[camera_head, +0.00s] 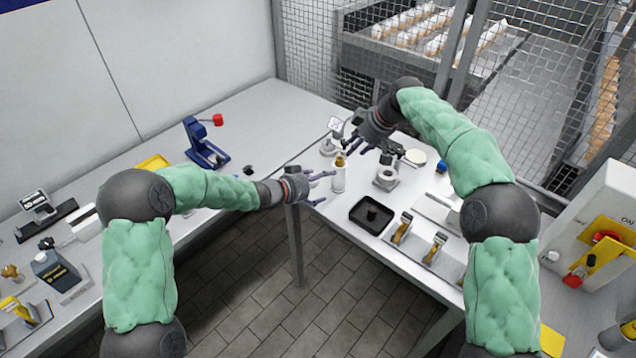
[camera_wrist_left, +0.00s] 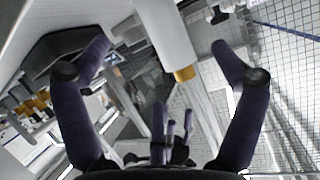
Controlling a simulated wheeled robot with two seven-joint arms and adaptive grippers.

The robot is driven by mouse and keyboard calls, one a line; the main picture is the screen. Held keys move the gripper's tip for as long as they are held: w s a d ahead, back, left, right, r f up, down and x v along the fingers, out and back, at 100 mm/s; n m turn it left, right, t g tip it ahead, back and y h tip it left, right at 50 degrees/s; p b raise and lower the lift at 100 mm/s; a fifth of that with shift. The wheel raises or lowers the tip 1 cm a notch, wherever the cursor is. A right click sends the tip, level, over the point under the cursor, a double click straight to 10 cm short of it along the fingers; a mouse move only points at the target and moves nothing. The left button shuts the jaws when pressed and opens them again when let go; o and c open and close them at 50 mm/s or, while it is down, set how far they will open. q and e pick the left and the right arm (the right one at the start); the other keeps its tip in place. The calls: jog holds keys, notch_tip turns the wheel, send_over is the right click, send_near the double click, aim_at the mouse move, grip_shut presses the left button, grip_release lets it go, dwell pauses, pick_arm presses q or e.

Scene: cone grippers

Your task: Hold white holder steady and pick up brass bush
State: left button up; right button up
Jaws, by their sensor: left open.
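The white holder (camera_head: 338,180) is an upright white cylinder near the near-left edge of the right-hand table. The brass bush (camera_head: 340,161) sits at its top. My left gripper (camera_head: 322,188) is open, with its fingers reaching toward the holder from the left. In the left wrist view the white holder (camera_wrist_left: 165,30) and brass bush (camera_wrist_left: 186,74) lie between the spread fingers (camera_wrist_left: 160,46), with no clear contact. My right gripper (camera_head: 354,146) is above and to the right of the bush, apart from it. Its jaw opening is unclear.
A black tray (camera_head: 358,224) and a metal plate with brass parts (camera_head: 424,246) lie nearer on the table. A grey ring-shaped fixture (camera_head: 386,178) stands right of the holder. A blue press (camera_head: 205,145) stands on the left table. Wire mesh fencing (camera_head: 400,60) closes the back.

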aim_at(337, 178)
pick_arm(q)
jog(key=x, duration=0.9)
jog(key=shift+w+d+f, duration=0.15)
jog(key=shift+w+d, duration=0.05)
jog(key=c, duration=1.3)
pick_arm(e)
jog(key=shift+o, duration=0.3)
jog(key=shift+o, duration=1.4)
pick_arm(q)
jog(key=shift+s, duration=0.1)
pick_arm(e)
jog(key=shift+m+h, duration=0.6)
jog(key=shift+h, duration=0.1)
jog(key=shift+w+a+r+x, duration=0.1)
jog(key=shift+a+x, duration=0.2)
jog(key=shift+x, duration=1.15)
jog(key=shift+w+a+r+x, duration=0.1)
jog(key=shift+a+x, duration=0.15)
jog(key=shift+x, duration=1.2)
jog(key=shift+w+a+r+x, duration=0.15)
jog(key=shift+a+x, duration=0.15)
jog(key=shift+x, duration=1.2)
